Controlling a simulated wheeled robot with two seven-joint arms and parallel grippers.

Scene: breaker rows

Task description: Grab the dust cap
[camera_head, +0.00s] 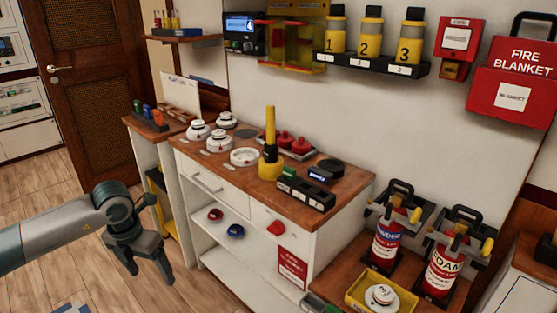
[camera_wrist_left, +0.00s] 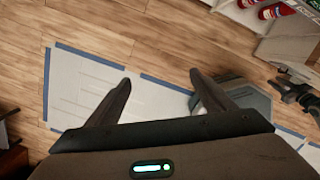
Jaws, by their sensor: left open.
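I cannot tell for certain which thing is the dust cap. Two red domed caps (camera_head: 292,142) sit in a tray at the back of the wooden counter. A red round piece (camera_head: 215,214) and a blue round piece (camera_head: 235,231) lie on the shelf below. My left gripper (camera_head: 150,272) hangs open and empty over the floor, left of the cabinet and apart from it. In the left wrist view its open fingers (camera_wrist_left: 160,78) have only floor between them. A dark jointed part at that view's right edge may be my right gripper; its jaws are unclear.
On the counter (camera_head: 345,186) stand white round detectors (camera_head: 219,140), a yellow post-like tool (camera_head: 269,150) and a black box (camera_head: 306,193). Two extinguishers (camera_head: 385,240) and a yellow tray (camera_head: 358,296) are at the right. Blue-taped pale floor (camera_wrist_left: 80,90) lies below my left gripper.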

